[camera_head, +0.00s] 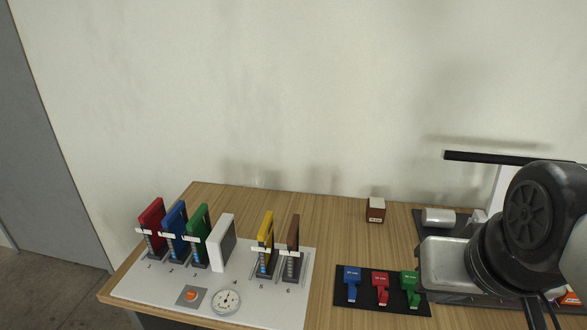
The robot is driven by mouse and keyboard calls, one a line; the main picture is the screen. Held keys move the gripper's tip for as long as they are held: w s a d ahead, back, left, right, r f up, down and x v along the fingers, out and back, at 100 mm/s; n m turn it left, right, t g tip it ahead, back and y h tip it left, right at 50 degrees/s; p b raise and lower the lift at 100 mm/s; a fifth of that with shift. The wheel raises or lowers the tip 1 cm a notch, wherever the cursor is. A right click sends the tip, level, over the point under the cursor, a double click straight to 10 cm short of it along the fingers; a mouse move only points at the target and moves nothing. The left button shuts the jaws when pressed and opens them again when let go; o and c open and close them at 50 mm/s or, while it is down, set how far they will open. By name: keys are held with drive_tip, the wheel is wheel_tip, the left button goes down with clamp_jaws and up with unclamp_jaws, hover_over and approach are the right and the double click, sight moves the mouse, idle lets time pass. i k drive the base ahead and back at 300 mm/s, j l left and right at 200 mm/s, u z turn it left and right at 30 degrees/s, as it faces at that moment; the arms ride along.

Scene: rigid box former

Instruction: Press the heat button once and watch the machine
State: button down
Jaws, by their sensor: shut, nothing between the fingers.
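A round orange-red button (191,295) sits on a small grey square plate at the front of a white board (135,287). I cannot read any label that says heat. A round white dial (226,301) lies just right of the button. On the board stand upright panels over numbered places: red (152,215), blue (174,219), green (198,222), white (223,243), yellow (266,230) and brown (293,232). My dark arm fills the right side, far from the button. My gripper's fingertips are not visible.
A black mat (342,285) holds blue (352,274), red (380,278) and green (409,280) clips. A small brown box (376,211) stands behind. A metal tray (445,262) and white cylinder (437,216) are at right, partly behind my arm. The wooden table (335,230) is clear in the middle.

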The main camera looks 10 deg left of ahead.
sight(191, 295)
drive_tip(key=j, duration=1.15)
drive_tip(key=k+j, duration=0.15)
drive_tip(key=j, duration=2.15)
drive_tip(key=z, duration=0.05)
